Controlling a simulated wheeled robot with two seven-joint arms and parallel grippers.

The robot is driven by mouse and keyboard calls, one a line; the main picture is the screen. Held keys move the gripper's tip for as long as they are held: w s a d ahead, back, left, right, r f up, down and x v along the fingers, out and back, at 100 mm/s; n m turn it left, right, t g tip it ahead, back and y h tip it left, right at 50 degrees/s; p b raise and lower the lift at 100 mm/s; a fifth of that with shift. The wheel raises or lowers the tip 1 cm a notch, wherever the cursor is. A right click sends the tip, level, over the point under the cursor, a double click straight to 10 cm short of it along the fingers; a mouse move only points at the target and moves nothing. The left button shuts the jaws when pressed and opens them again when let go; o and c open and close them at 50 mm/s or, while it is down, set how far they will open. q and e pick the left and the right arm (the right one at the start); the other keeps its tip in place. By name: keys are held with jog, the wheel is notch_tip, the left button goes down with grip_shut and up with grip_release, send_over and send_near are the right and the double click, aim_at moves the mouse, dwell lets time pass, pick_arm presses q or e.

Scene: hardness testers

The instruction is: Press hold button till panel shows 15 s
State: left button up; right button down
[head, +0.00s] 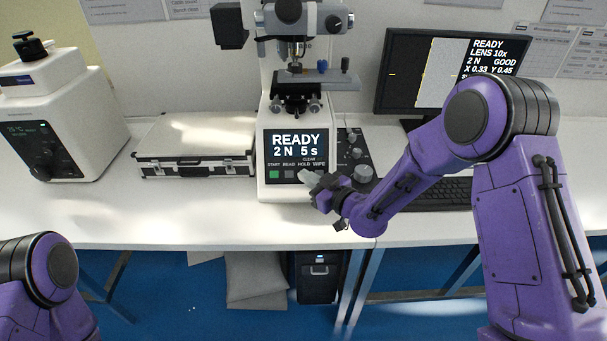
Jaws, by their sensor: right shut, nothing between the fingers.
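The hardness tester (265,115) stands on the bench at the centre, white with a microscope head and stage. Its front panel (296,144) reads READY, 2 N, 5 s. Below it is a button row labelled START, READ, HOLD and WIPE, with a green start button (274,174) and a dark read button (290,174). My right gripper (308,177) is shut and empty, with its tips at the panel's lower right, over the area under the HOLD label. It hides the hold button, and I cannot tell whether it touches it. My left gripper is out of view; only its arm shows at lower left.
A monitor (396,75) stands at the back right, with a keyboard (432,194) before it, partly behind my right arm. A knob (363,173) sits right of the panel. A silver case (195,145) and a white machine (60,125) stand left. The bench front is clear.

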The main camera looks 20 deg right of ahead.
jog(key=shift+f, duration=0.1)
dwell(0.4)
jog(key=shift+w+f, duration=0.15)
jog(key=shift+w, duration=0.2)
jog(key=shift+w+d+f+b, duration=0.15)
jog(key=shift+w+b, duration=0.1)
jog(key=shift+b, duration=0.2)
jog(key=shift+s, duration=0.1)
dwell(0.5)
jog(key=shift+s+a+r+p, duration=0.2)
jog(key=shift+s+r+p, duration=0.15)
jog(key=shift+s, duration=0.2)
jog(key=shift+r, duration=0.1)
jog(key=s, duration=0.1)
jog(key=s+r+p, duration=0.1)
jog(key=s+a+r, duration=0.1)
jog(key=s, duration=0.1)
jog(key=shift+r+p, duration=0.25)
jog(key=shift+p, duration=0.1)
